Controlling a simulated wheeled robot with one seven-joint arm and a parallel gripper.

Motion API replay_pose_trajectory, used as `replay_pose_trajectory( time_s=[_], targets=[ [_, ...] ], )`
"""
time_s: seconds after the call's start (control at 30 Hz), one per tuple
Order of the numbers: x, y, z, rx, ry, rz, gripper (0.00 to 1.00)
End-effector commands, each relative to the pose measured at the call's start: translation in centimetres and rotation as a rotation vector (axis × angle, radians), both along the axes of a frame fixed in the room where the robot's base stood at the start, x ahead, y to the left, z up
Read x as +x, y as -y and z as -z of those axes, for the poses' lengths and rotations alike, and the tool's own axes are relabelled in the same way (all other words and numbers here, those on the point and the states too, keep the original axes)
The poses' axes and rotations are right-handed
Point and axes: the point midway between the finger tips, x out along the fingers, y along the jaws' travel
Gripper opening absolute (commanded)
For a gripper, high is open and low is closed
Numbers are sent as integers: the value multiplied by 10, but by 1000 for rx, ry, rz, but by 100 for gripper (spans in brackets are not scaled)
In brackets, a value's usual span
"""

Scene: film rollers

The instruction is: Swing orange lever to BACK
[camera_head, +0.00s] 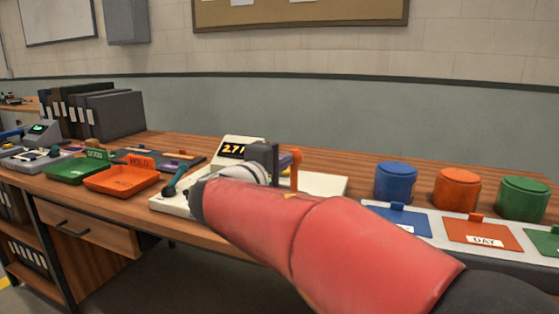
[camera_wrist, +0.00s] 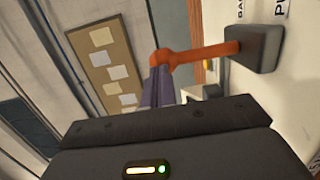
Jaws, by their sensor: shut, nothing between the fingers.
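The orange lever (camera_wrist: 200,53) juts from a dark pivot block (camera_wrist: 262,48) on a pale panel in the wrist view. Its bent outer end lies right at the tips of my gripper (camera_wrist: 158,78). The fingers are shut with nothing between them; I cannot tell whether they touch the lever. In the head view the orange lever (camera_head: 295,160) stands upright just right of my gripper (camera_head: 272,160), on a white device. My red arm hides much of that device.
Blue (camera_head: 396,182), orange (camera_head: 456,190) and green canisters (camera_head: 522,199) stand right, behind coloured plates.

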Motion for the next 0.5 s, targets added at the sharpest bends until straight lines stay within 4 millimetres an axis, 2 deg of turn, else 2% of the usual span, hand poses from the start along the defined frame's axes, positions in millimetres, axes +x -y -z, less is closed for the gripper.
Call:
replay_pose_trajectory(
  time_s=[0.03,0.1,0.5],
  targets=[
    [4,3,-9,24,-36,2,0],
    [10,5,-10,45,-96,3,0],
    [43,16,-9,36,-90,1,0]
  ],
)
